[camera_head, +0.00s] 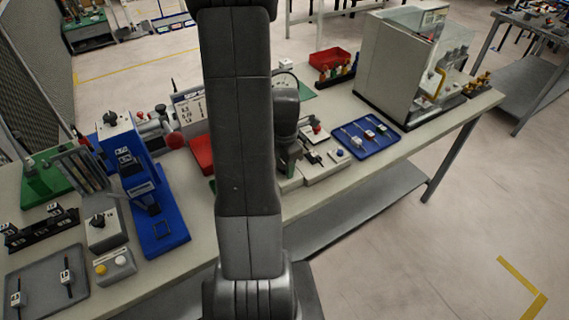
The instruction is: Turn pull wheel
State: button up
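My dark grey arm rises through the middle of the head view and hides part of the bench. Its far end (286,112) comes down just right of the upright link, over a pale fixture (318,172) on the bench. The gripper's fingers cannot be made out there, so I cannot tell if they are open or shut, or if they touch anything. No pull wheel can be identified for certain. A round pale-rimmed shape (286,74) shows partly behind the arm. A red ball knob (173,141) sits on a grey device left of the arm.
The long bench (400,152) is crowded. A blue press-like stand (160,220), a grey tray (45,285) and a green block (45,178) stand left. A blue tray (366,138), a red bin (328,60) and a clear-fronted cabinet (395,62) stand right. Floor at right is clear.

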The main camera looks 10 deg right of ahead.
dwell(0.3)
jog(key=m+b, duration=0.2)
jog(key=m, duration=0.2)
jog(key=shift+f, duration=0.1)
jog(key=m+b, duration=0.1)
jog(key=m, duration=0.4)
jog(key=m+b, duration=0.1)
jog(key=m, duration=0.3)
jog(key=shift+m, duration=0.4)
jog(key=m+b, duration=0.1)
jog(key=m, duration=0.3)
jog(key=shift+m, duration=0.4)
jog(key=o, duration=1)
jog(key=shift+c, duration=0.2)
